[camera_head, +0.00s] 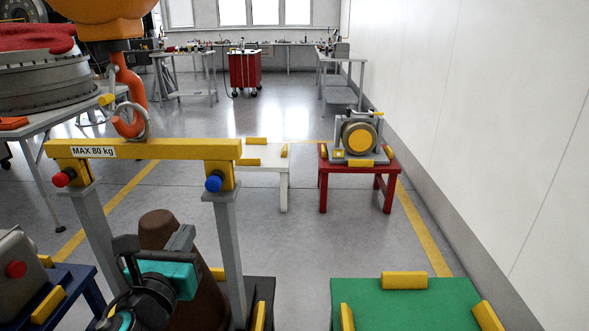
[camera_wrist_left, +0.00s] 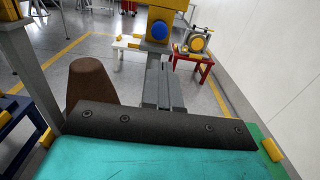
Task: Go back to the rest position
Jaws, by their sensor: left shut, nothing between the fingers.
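My left gripper (camera_head: 184,236) is at the lower left of the head view, at the end of a dark arm with a teal wrist part. It is empty and its grey fingers are together; they also show in the left wrist view (camera_wrist_left: 165,85). In the head view it is below the yellow lifting beam, between the beam's two grey legs, and overlaps a brown tapered body (camera_head: 157,228). I cannot tell whether it touches that body. My right gripper is not in view.
The yellow beam (camera_head: 150,149), marked MAX 80 kg, is at an orange hook (camera_head: 130,90). A red stand (camera_head: 360,180) carries a grey unit with a yellow disc. A white stand (camera_head: 265,172), a green-topped stand (camera_head: 400,305) and a blue stand (camera_head: 78,285) surround open grey floor.

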